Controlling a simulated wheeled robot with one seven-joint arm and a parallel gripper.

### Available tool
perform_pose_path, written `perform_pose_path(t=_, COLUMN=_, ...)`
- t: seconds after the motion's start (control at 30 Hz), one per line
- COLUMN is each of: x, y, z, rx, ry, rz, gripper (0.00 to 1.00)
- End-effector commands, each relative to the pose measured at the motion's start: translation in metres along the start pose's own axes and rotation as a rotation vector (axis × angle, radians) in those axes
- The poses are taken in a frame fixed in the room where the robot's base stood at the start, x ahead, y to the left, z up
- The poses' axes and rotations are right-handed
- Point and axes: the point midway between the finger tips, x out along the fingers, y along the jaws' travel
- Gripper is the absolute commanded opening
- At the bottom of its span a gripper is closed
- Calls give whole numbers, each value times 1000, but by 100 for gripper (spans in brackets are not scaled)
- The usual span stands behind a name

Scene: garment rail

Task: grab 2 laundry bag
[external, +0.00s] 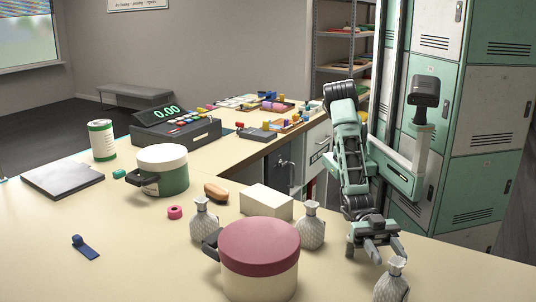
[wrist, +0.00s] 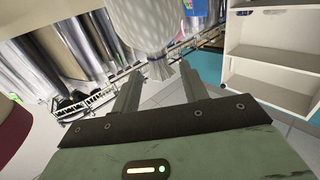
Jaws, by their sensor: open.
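Three small grey patterned bags with tied necks stand on the counter in the external view: one bag (external: 204,222) left of the maroon-lidded pot, one bag (external: 310,226) just behind its right side, and one bag (external: 390,283) at the front right. My gripper (external: 376,252) is open, low over the counter between the second and front-right bags, closer to the front-right one. In the wrist view, a pale bag (wrist: 147,22) shows at the top, beyond my open fingers (wrist: 155,68), with its gathered neck (wrist: 190,78) near the right finger. I cannot tell whether they touch.
The maroon-lidded pot (external: 260,262) stands left of my gripper. A white box (external: 266,201), a green pot (external: 163,172) and a cash register (external: 175,128) are farther back. Lockers (external: 480,120) rise behind my arm. The counter's front left is mostly clear.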

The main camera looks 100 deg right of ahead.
Motion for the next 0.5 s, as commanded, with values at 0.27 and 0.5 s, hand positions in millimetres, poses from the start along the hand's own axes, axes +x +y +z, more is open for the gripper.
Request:
perform_pose_path(t=0.27, x=29, y=2, z=-4, rx=-2, ry=1, rz=0, gripper=44)
perform_pose_path(t=0.5, x=52, y=2, z=-2, rx=-1, ry=0, rz=0, gripper=44)
